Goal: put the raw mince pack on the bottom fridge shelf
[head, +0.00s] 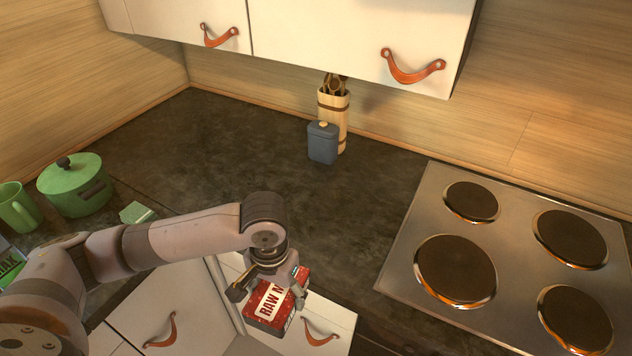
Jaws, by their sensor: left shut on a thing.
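The raw mince pack (271,305) is a red pack with a white label reading "RAW M", the rest covered. My left gripper (268,290) is shut on it and holds it in front of the counter's near edge, above the lower cabinet fronts. The gripper's fingers hide part of the pack. My right gripper is not in view. The fridge and its bottom shelf are not in view.
A hob (508,262) with several dark plates lies at the right. A green pot (75,186) and green mug (17,208) stand at the left. A blue-grey canister (323,143) stands before a utensil holder (339,105). The middle counter (250,150) is clear.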

